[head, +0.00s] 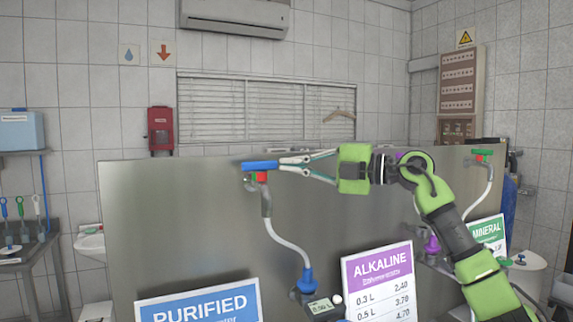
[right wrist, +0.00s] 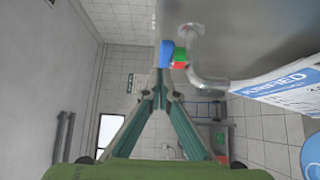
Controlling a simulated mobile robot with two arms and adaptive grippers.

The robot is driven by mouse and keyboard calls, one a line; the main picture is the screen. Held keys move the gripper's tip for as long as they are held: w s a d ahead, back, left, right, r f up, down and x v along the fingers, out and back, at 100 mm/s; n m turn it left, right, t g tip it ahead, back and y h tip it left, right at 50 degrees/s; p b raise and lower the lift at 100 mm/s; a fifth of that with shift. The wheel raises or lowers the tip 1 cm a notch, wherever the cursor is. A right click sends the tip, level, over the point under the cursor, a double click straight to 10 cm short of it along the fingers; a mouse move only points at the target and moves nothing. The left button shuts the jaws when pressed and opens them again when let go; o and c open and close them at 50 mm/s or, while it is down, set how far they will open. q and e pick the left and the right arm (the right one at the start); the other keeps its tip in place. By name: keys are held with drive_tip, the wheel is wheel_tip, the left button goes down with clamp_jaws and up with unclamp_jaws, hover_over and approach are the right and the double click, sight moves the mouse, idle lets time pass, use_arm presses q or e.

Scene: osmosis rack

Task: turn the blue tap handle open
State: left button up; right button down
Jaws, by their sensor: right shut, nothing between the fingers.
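The blue tap handle (head: 260,165) lies nearly level across the top of the left tap, above a small red and green piece (head: 261,177). My right gripper (head: 283,166) comes in from the right with its fingers converging, shut and empty. Its tips are at the right end of the handle; I cannot tell whether they touch it. In the right wrist view the blue handle (right wrist: 167,53) is just beyond the closed fingertips (right wrist: 160,76), with red and green parts beside it. My left gripper is not in view.
A steel panel (head: 160,230) stands behind the tap, with a blue PURIFIED sign (head: 200,304) and a purple ALKALINE sign (head: 378,283) below. A white hose (head: 290,243) curves down from the tap to a blue nozzle (head: 306,282). A green-handled tap (head: 482,153) stands at right.

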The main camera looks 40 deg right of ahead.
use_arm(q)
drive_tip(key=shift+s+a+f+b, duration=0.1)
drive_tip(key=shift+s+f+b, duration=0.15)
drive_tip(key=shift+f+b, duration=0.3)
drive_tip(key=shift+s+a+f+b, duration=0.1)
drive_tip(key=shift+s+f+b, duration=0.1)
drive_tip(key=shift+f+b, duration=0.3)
use_arm(e)
drive_tip(key=s+d, duration=0.4)
drive_tip(key=d, duration=0.4)
drive_tip(key=shift+s+d, duration=0.2)
drive_tip(key=shift+d, duration=0.15)
drive_tip(key=shift+r, duration=0.1)
